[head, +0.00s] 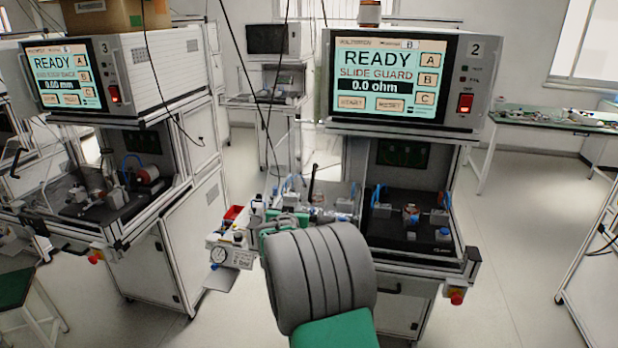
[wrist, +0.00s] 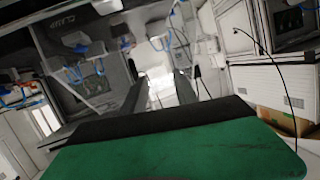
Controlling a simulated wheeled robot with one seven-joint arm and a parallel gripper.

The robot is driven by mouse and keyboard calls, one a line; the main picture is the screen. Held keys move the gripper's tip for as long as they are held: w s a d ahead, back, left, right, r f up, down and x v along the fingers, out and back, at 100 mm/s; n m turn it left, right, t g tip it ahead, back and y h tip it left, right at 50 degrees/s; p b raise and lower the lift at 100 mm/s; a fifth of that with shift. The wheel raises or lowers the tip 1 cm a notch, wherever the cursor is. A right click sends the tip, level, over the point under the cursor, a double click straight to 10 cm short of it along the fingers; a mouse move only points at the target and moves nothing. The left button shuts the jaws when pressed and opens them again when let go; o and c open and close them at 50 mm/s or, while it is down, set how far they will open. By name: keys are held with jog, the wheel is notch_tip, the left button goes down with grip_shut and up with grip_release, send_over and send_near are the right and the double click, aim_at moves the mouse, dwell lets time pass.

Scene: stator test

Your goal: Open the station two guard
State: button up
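Station two (head: 490,75) stands right of centre in the head view, marked "2"; its screen (head: 390,75) reads READY, SLIDE GUARD, 0.0 ohm. Below it, a dark fixture bed (head: 405,238) holds small blue and metal parts. A thin black upright lever (head: 311,182) shows at its left side. I cannot clearly make out the guard in the head view. In the wrist view a clear panel (wrist: 88,62) with blue fittings shows at upper left; it may be the guard. My gripper (wrist: 160,88) has two dark fingers apart with nothing visible between them. In the head view my arm hides it.
Station three (head: 104,48) stands at the left with its own screen and bed. A gauge block (head: 232,256) sits left of my arm. A red emergency button (head: 456,297) juts from station two's front right corner. Floor (head: 540,250) is clear at right; a green-topped table (head: 548,120) stands behind.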

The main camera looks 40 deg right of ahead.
aim_at(312, 183)
jog(key=d+h, duration=0.1)
jog(key=d, duration=0.2)
jog(key=d+m+t+h, duration=0.1)
jog(key=d, duration=0.2)
jog(key=d+r+h+p, duration=0.1)
jog(key=d, duration=0.1)
jog(key=shift+w+d+r, duration=0.1)
jog(key=shift+w+d, duration=0.15)
jog(key=shift+d, duration=0.15)
jog(key=p+x, duration=0.2)
jog(key=x, duration=0.4)
jog(key=shift+w+d, duration=0.1)
jog(key=shift+w, duration=0.25)
jog(key=shift+c, duration=0.3)
grip_shut()
